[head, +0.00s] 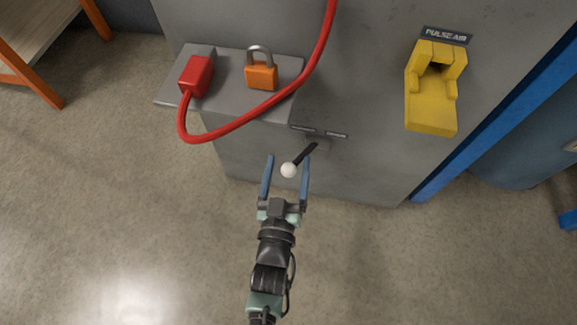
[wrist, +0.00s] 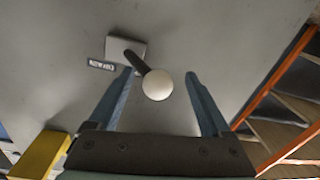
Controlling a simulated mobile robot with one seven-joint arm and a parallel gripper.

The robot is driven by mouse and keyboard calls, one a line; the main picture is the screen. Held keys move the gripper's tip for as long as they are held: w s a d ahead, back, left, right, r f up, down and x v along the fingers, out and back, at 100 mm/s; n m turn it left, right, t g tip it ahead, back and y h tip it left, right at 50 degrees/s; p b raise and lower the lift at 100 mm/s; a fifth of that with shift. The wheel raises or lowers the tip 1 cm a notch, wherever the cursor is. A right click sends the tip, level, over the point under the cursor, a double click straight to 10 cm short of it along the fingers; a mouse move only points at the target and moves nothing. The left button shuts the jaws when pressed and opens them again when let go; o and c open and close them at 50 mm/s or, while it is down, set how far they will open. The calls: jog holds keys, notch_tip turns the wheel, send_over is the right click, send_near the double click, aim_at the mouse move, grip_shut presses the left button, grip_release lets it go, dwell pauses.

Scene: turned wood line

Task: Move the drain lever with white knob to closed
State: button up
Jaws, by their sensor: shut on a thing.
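The drain lever (head: 305,154) is a short black rod with a white ball knob (head: 289,170), low on the front of the grey cabinet. It slants down and left from its mount in the head view. In the wrist view the rod comes from a grey square mount (wrist: 125,50), and the white knob (wrist: 157,85) faces the camera. My gripper (head: 286,172) has its two blue fingers around the lever, one on each side of the knob. In the wrist view my gripper (wrist: 163,85) shows the same; exact contact is hard to see.
A red box (head: 196,76) with a red hose (head: 240,130) and an orange padlock (head: 261,76) sit on a grey ledge (head: 225,110) at upper left. A yellow pedal-like part (head: 431,105) is on the right under a "PULSE AIR" label. Floor around my arm is clear.

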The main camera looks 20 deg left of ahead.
jog(key=shift+a+r, duration=0.2)
jog(key=shift+a, duration=0.05)
jog(key=s+d+p, duration=0.2)
jog(key=s+p, duration=0.3)
jog(key=s, duration=0.8)
jog(key=shift+d+f+p, duration=0.2)
jog(key=shift+p, duration=0.15)
